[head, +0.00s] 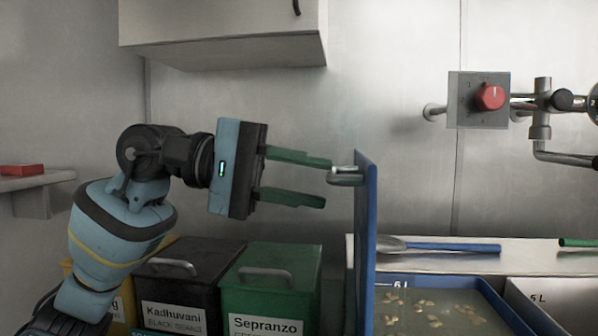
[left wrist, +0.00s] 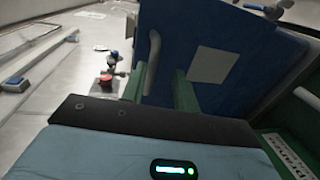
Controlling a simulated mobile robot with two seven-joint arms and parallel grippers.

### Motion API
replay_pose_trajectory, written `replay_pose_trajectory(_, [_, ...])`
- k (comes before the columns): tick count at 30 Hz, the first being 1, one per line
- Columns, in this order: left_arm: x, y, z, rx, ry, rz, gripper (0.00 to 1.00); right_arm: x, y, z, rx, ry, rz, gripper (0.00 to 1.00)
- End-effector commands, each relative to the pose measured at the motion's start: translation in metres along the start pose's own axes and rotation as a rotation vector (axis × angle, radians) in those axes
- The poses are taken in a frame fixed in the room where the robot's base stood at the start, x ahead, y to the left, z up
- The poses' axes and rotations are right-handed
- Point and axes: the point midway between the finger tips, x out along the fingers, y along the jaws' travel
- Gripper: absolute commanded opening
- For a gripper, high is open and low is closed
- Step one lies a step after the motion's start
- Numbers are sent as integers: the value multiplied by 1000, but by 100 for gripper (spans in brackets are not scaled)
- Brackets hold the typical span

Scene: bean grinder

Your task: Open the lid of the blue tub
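The blue lid (head: 366,225) stands upright, seen nearly edge-on in the head view, with its grey handle (head: 346,177) facing left. The lid (left wrist: 245,65) fills the upper right of the left wrist view, with its handle (left wrist: 153,58) and a pale square on it. My left gripper (head: 328,182) points right at the lid. Its green fingers are apart and empty, with the handle just off the tips, close to the upper finger. My right gripper is not in view.
A green tub (head: 270,285) labelled Sepranzo and a black tub (head: 185,280) labelled Kadhuvani stand below my left arm. A wall cabinet (head: 225,50) hangs above; a red knob (head: 489,97) is at right.

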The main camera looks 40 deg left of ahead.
Motion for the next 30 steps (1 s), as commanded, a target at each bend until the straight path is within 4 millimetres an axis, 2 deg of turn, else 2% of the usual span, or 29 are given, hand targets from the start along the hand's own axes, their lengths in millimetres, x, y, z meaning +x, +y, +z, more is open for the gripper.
replay_pose_trajectory(1, [4,-7,2,-4,-10,-22,25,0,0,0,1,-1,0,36])
replay_pose_trajectory(3, [4,-7,2,-4,-10,-22,33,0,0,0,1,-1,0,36])
replay_pose_trajectory(17, [0,-4,0,-2,-2,-16,33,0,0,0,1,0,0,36])
replay_pose_trajectory(20, [-9,-5,-1,-3,1,-16,33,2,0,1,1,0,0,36])
replay_pose_trajectory(30, [-61,-3,0,-3,0,-12,33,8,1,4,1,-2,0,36])
